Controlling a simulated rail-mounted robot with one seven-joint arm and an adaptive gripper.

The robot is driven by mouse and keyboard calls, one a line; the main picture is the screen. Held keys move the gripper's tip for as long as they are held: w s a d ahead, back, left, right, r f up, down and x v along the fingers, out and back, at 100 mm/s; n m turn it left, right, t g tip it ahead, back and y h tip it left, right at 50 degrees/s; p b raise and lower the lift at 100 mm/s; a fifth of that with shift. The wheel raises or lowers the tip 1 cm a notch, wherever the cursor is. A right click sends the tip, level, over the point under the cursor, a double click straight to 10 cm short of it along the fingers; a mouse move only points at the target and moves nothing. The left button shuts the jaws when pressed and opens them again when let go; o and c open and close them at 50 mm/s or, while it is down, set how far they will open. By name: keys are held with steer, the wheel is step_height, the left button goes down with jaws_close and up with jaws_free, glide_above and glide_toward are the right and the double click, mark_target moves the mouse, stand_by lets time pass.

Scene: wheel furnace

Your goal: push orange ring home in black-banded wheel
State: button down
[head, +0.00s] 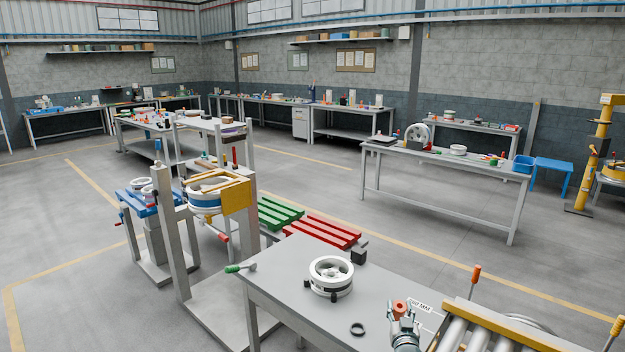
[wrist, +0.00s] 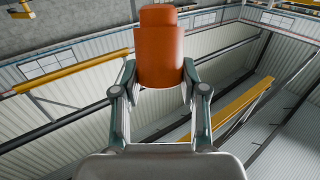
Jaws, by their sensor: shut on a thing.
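My gripper (head: 401,312) is at the front right of the near table, pointing away from the tabletop. It is shut on an orange stepped, round piece, the orange ring (head: 400,304), which shows a dark hole in the head view. In the wrist view the orange ring (wrist: 160,50) sits between both fingers, with walls and roof behind it. A white spoked wheel (head: 331,268) with dark parts around its lower side lies flat on the near table, left of my gripper and apart from it. Whether those dark parts are a band is unclear.
A small black ring (head: 357,328) lies on the near table (head: 285,270) between the wheel and my gripper. A roller conveyor (head: 490,330) stands to the right. A blue-banded wheel (head: 204,197) sits in a stand behind.

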steer(key=a+n+y+b, duration=0.1)
steer(key=a+y, duration=0.1)
steer(key=a, duration=0.6)
steer(key=shift+w+a+f+b, duration=0.15)
steer(key=shift+f+b, duration=0.25)
